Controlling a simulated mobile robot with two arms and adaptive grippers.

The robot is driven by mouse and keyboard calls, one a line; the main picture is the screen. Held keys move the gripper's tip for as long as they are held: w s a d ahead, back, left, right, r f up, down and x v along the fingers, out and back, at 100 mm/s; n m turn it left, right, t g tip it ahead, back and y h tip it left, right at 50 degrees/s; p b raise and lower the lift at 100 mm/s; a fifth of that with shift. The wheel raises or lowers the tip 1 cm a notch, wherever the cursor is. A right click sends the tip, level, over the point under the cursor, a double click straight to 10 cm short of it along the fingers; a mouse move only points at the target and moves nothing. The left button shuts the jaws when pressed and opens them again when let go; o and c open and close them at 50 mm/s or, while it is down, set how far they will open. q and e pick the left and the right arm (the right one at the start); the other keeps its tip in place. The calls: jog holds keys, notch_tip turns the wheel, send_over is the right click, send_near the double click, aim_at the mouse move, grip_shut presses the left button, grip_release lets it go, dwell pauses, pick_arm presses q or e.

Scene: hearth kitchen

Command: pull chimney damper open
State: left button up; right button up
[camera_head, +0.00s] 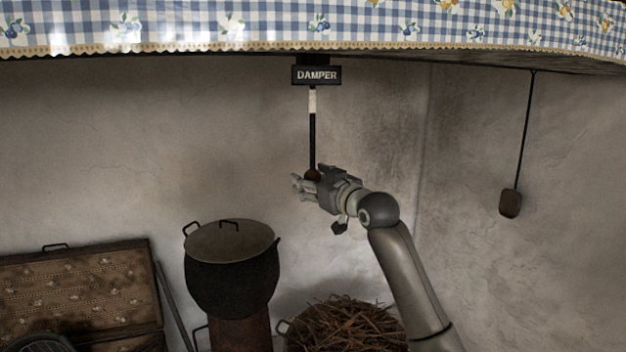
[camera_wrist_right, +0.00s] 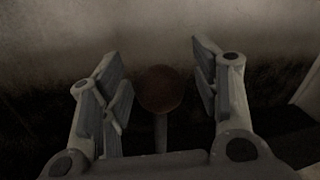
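The chimney damper is a dark rod (camera_head: 312,135) with a white band near its top. It hangs below a black box labelled DAMPER (camera_head: 317,75). A round brown knob (camera_head: 312,174) is at its lower end. My right gripper (camera_head: 302,186) is at the knob's height. In the right wrist view the knob (camera_wrist_right: 160,89) sits between the two open fingers, with a gap on each side. Part of the knob is hidden behind the gripper in the head view. My left gripper is not in view.
A second thin cord with a dark brown pull (camera_head: 510,203) hangs at the right. Below are a lidded black pot (camera_head: 232,278), a basket of twigs (camera_head: 345,325) and an open patterned chest (camera_head: 75,290). A checked cloth valance (camera_head: 180,27) runs along the top.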

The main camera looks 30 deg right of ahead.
jog(key=shift+r, duration=0.1)
jog(key=shift+s, duration=0.3)
jog(key=s, duration=1.1)
jog(key=shift+s+a, duration=0.2)
jog(key=shift+a, duration=0.05)
